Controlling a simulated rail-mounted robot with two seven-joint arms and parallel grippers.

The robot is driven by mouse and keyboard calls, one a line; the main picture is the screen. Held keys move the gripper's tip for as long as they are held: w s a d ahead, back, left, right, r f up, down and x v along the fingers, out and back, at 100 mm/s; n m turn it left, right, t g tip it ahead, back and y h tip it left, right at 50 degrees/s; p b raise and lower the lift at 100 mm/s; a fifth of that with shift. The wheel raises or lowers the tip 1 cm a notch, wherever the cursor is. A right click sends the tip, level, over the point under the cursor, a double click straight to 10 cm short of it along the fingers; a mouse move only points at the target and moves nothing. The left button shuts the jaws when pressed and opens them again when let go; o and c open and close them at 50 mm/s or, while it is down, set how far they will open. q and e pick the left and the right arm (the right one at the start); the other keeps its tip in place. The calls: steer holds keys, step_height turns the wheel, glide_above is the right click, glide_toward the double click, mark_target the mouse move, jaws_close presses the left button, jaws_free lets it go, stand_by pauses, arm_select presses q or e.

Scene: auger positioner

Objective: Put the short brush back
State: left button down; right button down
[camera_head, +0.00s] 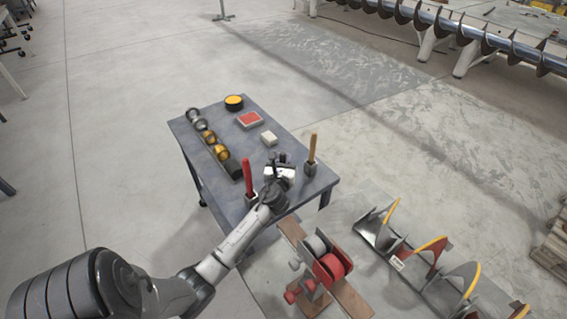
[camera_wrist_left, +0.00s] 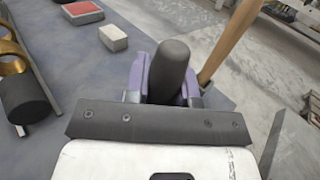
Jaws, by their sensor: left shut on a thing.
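My left gripper (camera_head: 282,163) is over the near part of the blue-grey table (camera_head: 190,145), between a red handle and a tan handle. In the left wrist view its purple-edged fingers are shut on a thick dark rounded handle (camera_wrist_left: 170,70), which looks like the short brush. Its lower end and bristles are hidden. The tan wooden handle (camera_head: 313,147) stands upright in a small holder (camera_head: 310,169) just right of the gripper; it also shows in the left wrist view (camera_wrist_left: 230,42). The red handle (camera_head: 247,173) stands left of the gripper. My right gripper is out of view.
On the table are a rack with silver and gold rings (camera_head: 210,137), a yellow-topped tin (camera_head: 234,102), a red-topped box (camera_head: 249,119) and a beige block (camera_head: 269,138). A bench with red rollers (camera_head: 333,267) and auger flights (camera_head: 430,245) stands at the near right.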

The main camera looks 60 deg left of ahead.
arm_select(q)
steer(key=shift+r, duration=0.1)
steer(key=shift+a, duration=0.1)
steer(key=c, duration=1)
jaws_free()
steer(key=shift+f, duration=0.2)
steer(key=shift+o, duration=0.2)
steer(key=shift+r, duration=0.1)
steer(key=shift+r, duration=0.1)
steer(key=p+v, duration=0.2)
steer(key=v, duration=1)
steer(key=shift+w, duration=0.1)
